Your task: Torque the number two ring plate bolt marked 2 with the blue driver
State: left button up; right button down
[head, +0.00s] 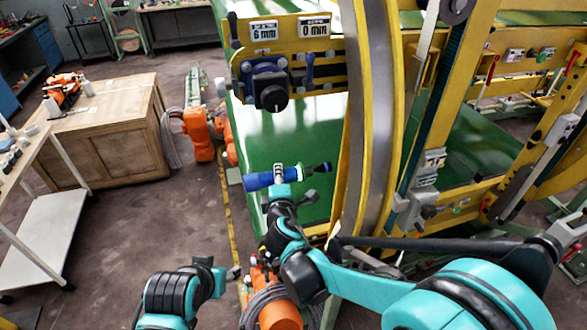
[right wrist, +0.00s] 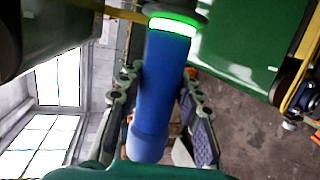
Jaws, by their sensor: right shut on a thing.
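The blue driver (head: 258,181) is held level in my right gripper (head: 281,178), which is shut on its blue body. Its dark tip (head: 322,168) points right, toward the yellow and grey ring (head: 372,120), with a gap visible in the head view. In the right wrist view the driver's blue body (right wrist: 163,85) lies between the two fingers, and a green lit band shows near its dark head. No bolt marked 2 can be picked out.
A yellow fixture with 6 mm and 0 mm labels (head: 264,32) stands above the driver. Green panels (head: 290,135) lie behind it. A wooden cabinet (head: 105,130) and a white cart (head: 40,235) stand at the left.

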aim_at(309, 172)
jog(key=shift+s+a+r, duration=0.1)
jog(key=shift+a+r, duration=0.05)
jog(key=shift+r, duration=0.15)
jog(key=shift+f, duration=0.1)
jog(key=shift+w+d+b, duration=0.15)
jog(key=shift+w+d, duration=0.2)
jog(key=shift+d, duration=0.65)
jog(key=shift+w+d+b, duration=0.1)
jog(key=shift+w+d, duration=0.2)
jog(key=shift+d, duration=0.7)
jog(key=shift+w+d+b, duration=0.15)
jog(key=shift+w+d, duration=0.2)
jog(key=shift+d, duration=0.65)
jog(key=shift+w+d, duration=0.2)
jog(key=shift+d, duration=0.4)
jog(key=shift+w+d, duration=0.15)
jog(key=shift+d, duration=0.45)
dwell(0.9)
